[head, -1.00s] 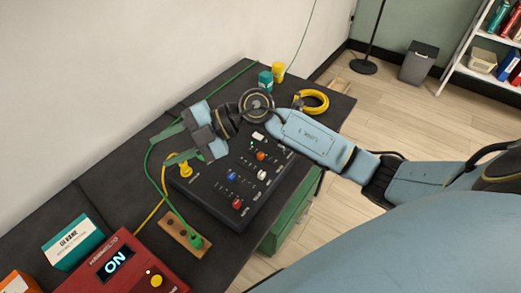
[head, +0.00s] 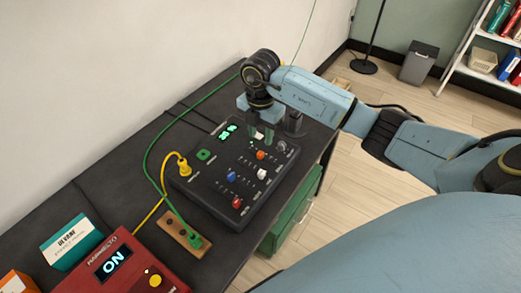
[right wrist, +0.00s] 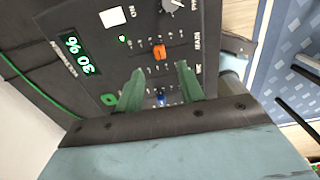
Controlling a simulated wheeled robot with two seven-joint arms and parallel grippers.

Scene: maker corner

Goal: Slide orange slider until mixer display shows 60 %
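The black mixer (head: 215,190) lies on the dark bench in the head view. Its lit green display (head: 228,131) reads 30 % in the right wrist view (right wrist: 75,52). The orange slider (head: 261,155) shows in the right wrist view (right wrist: 159,52) just beyond my fingertips, in line with the gap between them. My right gripper (head: 263,136) points down over the mixer's far part; its two green fingers (right wrist: 159,75) are apart with nothing clamped. Whether they touch the panel is unclear. My left gripper is not in view.
Blue (head: 231,176), white (head: 262,174) and red (head: 237,202) slider caps sit near the orange one. A yellow plug (head: 184,168) and green cable (head: 147,160) lie at the mixer's left. A red box (head: 115,268) reading ON stands in front.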

